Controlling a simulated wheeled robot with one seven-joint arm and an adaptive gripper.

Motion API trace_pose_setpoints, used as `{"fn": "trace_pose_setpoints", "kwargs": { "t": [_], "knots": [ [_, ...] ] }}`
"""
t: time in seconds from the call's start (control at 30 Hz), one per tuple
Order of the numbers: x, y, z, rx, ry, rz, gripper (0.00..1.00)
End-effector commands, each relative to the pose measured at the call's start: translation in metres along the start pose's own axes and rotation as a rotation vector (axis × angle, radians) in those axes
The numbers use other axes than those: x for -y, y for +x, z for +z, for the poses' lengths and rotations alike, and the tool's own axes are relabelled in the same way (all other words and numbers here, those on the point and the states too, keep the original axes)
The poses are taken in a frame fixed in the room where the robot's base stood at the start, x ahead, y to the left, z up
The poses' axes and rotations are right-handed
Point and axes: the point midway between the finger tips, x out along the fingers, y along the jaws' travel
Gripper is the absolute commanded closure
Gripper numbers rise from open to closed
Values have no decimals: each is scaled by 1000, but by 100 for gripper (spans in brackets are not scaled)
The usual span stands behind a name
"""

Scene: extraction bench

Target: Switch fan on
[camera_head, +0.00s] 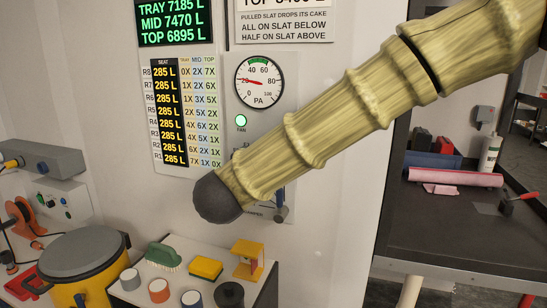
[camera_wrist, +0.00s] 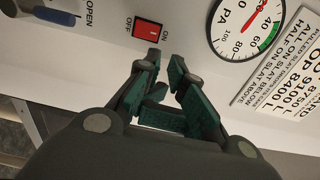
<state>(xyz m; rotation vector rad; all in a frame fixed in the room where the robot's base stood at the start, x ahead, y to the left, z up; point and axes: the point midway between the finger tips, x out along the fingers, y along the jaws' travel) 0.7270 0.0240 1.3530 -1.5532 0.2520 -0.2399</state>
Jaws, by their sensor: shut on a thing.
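The red fan switch (camera_wrist: 148,30) sits on the pale panel in the wrist view, between the printed words ON and OFF. I cannot tell which side is pressed in. My gripper (camera_wrist: 165,59) points at the panel, its fingertips close by the switch. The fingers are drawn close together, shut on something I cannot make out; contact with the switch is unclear. In the head view my arm hides the switch and the fingers. The round fan lamp (camera_head: 241,121) looks bright pale green there. Above it is the PA gauge (camera_head: 258,82), which also shows in the wrist view (camera_wrist: 245,22).
A damper handle (camera_head: 281,207) stands out below my arm; its blue part (camera_wrist: 55,15) shows in the wrist view. A bench (camera_head: 190,270) below holds a brush (camera_head: 163,256), a yellow block (camera_head: 206,268) and several small pieces. A yellow pot (camera_head: 85,285) stands at left.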

Motion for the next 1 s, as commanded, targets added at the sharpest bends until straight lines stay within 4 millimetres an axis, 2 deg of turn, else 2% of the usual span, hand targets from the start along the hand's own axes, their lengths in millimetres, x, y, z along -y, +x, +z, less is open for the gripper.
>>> {"fn": "trace_pose_setpoints", "kwargs": {
  "t": [0.1,0.23,0.57,0.67,0.77,0.83,1.0],
  "knots": [
    [1,-12,2,3,0,-1,100],
    [2,-19,2,3,0,0,100],
    [3,-20,3,4,0,0,100],
    [-3,-18,3,8,-12,5,100],
    [-28,-10,2,26,-59,27,100],
    [-57,-2,0,50,-116,52,100],
    [-152,15,-10,139,-297,138,100]
  ]
}}
